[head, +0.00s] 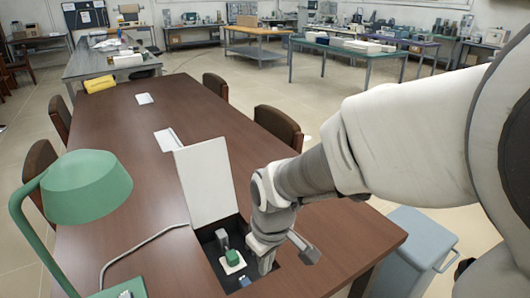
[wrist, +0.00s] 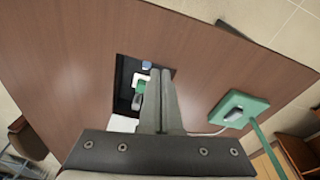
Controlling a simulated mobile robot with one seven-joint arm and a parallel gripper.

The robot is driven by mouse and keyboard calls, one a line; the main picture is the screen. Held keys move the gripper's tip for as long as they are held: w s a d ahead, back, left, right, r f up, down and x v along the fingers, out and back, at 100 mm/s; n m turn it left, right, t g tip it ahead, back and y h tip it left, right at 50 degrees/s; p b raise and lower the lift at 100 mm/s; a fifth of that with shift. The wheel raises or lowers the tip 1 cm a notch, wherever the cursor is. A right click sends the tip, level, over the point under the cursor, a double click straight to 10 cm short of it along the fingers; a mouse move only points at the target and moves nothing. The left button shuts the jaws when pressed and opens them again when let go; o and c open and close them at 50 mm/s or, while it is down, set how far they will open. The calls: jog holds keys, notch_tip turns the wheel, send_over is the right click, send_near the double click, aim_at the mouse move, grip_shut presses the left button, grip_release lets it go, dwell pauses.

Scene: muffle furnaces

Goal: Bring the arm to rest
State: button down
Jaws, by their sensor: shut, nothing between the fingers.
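My gripper (head: 266,263) points down at the right side of a dark recessed box (head: 207,246) in the brown table. In the wrist view my gripper (wrist: 160,76) has its two fingers together, with nothing between them. The fingers overlap the right part of the box opening in that view. My arm reaches in from the right of the head view and bends down at the wrist. Whether the fingertips are inside the box or above it, I cannot tell.
A white lid (head: 204,180) stands raised behind the box. Inside are a green block (head: 233,257) on a white piece and a small blue item (head: 245,281). A green lamp (head: 88,184) stands left. Chairs line the brown table (head: 120,160); a blue-grey bin (head: 415,240) stands right.

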jog(key=s+d+r+m+t+p, duration=0.2)
jog(key=s+d+r+m+p, duration=0.1)
jog(key=d+r, duration=0.4)
jog(key=s+d+r+m+t+p, duration=0.2)
jog(key=s+d+r+m, duration=0.3)
jog(key=r, duration=0.9)
jog(key=shift+s+d+r+m+h+p, duration=0.15)
jog(key=shift+s+d+m+h+p, duration=0.2)
jog(key=shift+s+d+p, duration=0.45)
jog(key=c, duration=1.5)
grip_release()
jog(key=shift+w+d, duration=0.15)
jog(key=shift+c, duration=0.2)
